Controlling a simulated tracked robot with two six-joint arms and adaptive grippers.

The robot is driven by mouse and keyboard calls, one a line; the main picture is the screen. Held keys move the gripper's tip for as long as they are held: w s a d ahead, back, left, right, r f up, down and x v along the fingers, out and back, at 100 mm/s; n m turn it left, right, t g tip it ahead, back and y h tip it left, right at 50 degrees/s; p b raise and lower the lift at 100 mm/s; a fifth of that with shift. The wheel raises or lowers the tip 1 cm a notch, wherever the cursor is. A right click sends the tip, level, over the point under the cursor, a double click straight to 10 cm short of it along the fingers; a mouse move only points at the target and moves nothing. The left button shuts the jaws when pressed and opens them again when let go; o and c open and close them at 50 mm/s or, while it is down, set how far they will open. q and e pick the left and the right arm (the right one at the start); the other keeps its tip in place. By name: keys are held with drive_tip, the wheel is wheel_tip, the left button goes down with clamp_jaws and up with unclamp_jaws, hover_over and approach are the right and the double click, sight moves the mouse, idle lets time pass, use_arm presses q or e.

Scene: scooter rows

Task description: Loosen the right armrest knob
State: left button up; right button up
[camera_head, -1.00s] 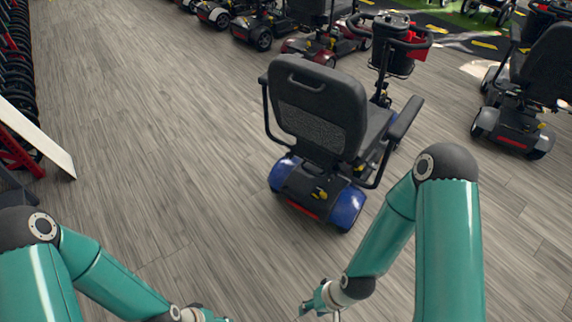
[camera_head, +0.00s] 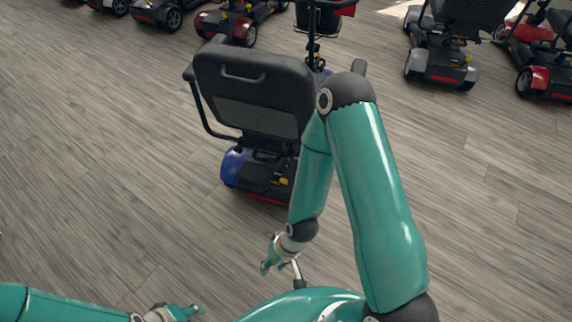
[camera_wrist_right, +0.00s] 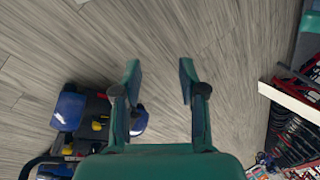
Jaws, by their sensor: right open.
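The blue and black scooter stands ahead of me with its seat back (camera_head: 255,90) towards me. My right arm covers the rest of that side, and I cannot see the armrest knob. My right gripper (camera_head: 276,258) is low in front of the scooter, apart from it. In the right wrist view the gripper (camera_wrist_right: 160,72) is open with bare floor between its fingers. The scooter's blue rear fender (camera_wrist_right: 68,108) lies left of it there. My left gripper (camera_head: 190,312) shows at the bottom edge.
Several scooters stand in a row at the back, including a grey one (camera_head: 440,62) and a red one (camera_head: 545,80) at the right. Wood-look floor (camera_head: 480,190) is clear around the blue scooter. A rack with a white board (camera_wrist_right: 290,100) shows right in the wrist view.

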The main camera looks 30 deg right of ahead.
use_arm(q)
drive_tip(key=shift+o, duration=0.8)
use_arm(e)
drive_tip(key=shift+o, duration=0.8)
use_arm(q)
drive_tip(key=shift+f, duration=0.25)
use_arm(e)
drive_tip(key=shift+o, duration=1.2)
drive_tip(key=shift+w+f, duration=0.2)
drive_tip(key=shift+f, duration=0.05)
drive_tip(key=shift+o, duration=0.2)
drive_tip(key=w+f+m+b, duration=0.1)
drive_tip(key=w+f+m+t+b, duration=0.1)
drive_tip(key=w+f+b, duration=0.1)
drive_tip(key=shift+a+f+m+h, duration=0.25)
drive_tip(key=shift+a+m+h, duration=0.05)
drive_tip(key=shift+m, duration=0.1)
drive_tip(key=n+t+h+b, duration=1)
drive_tip(key=n+h+b, duration=0.7)
drive_tip(key=n+b, duration=1.6)
approach(286, 164)
use_arm(q)
wheel_tip(286, 164, down, 38)
drive_tip(key=shift+r+b, duration=0.15)
drive_tip(key=shift+b, duration=0.9)
use_arm(e)
drive_tip(key=shift+n, duration=0.6)
drive_tip(key=x, duration=0.9)
drive_tip(key=shift+s+f, duration=0.1)
